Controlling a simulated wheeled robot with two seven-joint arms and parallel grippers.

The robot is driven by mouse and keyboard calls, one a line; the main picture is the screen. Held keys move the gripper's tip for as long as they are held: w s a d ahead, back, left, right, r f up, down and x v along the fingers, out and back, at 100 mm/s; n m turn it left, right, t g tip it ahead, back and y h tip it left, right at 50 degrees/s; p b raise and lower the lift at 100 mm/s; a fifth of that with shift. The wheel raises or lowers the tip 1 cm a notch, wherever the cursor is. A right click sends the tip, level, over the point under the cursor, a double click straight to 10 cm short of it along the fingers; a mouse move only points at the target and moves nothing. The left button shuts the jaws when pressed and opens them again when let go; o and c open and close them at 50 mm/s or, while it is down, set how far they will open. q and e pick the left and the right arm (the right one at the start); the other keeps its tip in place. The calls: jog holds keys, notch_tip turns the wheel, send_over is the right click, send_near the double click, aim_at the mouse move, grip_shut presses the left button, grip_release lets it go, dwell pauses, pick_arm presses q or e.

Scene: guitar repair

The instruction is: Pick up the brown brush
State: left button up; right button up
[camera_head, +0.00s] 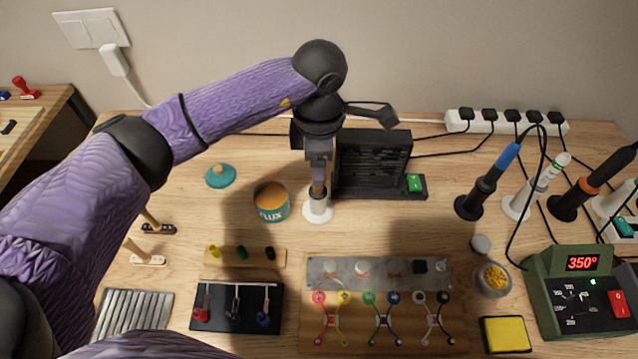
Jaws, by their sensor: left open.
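On the left of the bench, a dark brown piece (160,229) with a light wooden handle looks like the brown brush. A similar piece with a pale head (148,259) lies just in front of it. My left gripper (318,188) points down near the middle of the bench, open, directly over a small white round holder (318,211). A slim upright item seems to stand in that holder between the fingers; its shape is mostly hidden. I cannot tell whether the fingers touch it. My right gripper is not in view.
A flux tin (271,203) stands left of the holder, its teal lid (220,176) behind. A black fan box (372,165) is close on the right. Soldering irons (488,182) and a green station (582,295) fill the right. A wiring board (380,310) lies in front.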

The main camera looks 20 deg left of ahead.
aim_at(317, 193)
pick_arm(q)
notch_tip(317, 193, down, 4)
jog(key=shift+w+a+r+b, duration=0.1)
jog(key=shift+w+a+b, duration=0.05)
jog(key=shift+b, duration=0.4)
jog(key=shift+f, duration=0.2)
jog(key=shift+r, duration=0.1)
jog(key=shift+c, duration=0.4)
jog(key=c, duration=0.7)
grip_shut()
